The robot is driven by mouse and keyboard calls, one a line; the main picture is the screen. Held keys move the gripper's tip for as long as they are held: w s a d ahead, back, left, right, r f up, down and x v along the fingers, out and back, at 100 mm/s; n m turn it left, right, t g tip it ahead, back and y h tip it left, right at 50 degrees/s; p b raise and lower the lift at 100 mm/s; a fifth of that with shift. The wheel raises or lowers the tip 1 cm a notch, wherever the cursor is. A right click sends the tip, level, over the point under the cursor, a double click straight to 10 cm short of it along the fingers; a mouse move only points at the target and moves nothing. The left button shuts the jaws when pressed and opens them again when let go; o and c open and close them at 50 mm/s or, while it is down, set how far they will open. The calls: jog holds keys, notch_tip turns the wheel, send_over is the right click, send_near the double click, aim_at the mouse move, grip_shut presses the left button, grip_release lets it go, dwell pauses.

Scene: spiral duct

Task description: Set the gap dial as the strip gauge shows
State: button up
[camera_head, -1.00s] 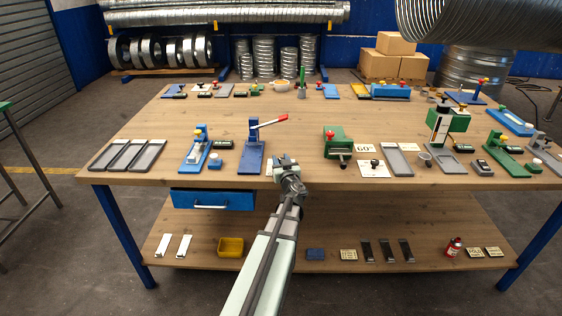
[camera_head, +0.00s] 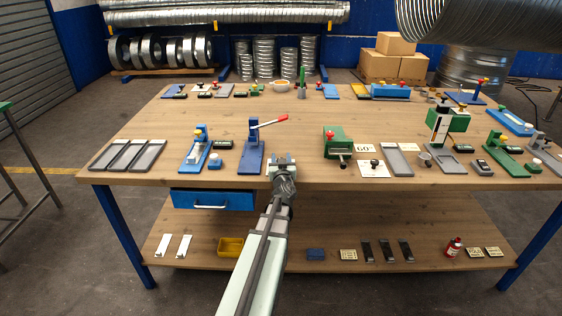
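My gripper (camera_head: 283,160) is at the front edge of the workbench, just right of the blue stand with a red-handled lever (camera_head: 252,150). It is small in view, I see nothing held in it, and its finger gap is unclear. A white plate with a black knob (camera_head: 374,169), possibly the gap dial, lies to the right of my gripper. A tall green and white device (camera_head: 440,125), possibly the strip gauge, stands further right. Its markings are too small to read. I cannot tell for sure which things are the dial and the gauge.
A green block with a red knob (camera_head: 337,143) stands right of my gripper, beside a printed card (camera_head: 365,148). Grey trays (camera_head: 127,155) lie at the left; a blue device (camera_head: 196,150) stands between. The middle of the bench (camera_head: 270,105) is clear. A shelf (camera_head: 330,235) runs below.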

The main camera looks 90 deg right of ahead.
jog(key=shift+o, duration=0.7)
jog(key=shift+f, duration=0.1)
jog(key=shift+a+f, duration=0.1)
jog(key=shift+a, duration=0.1)
jog(key=a, duration=0.7)
jog(key=shift+s+a, duration=0.1)
jog(key=shift+s, duration=0.2)
jog(key=shift+s, duration=0.1)
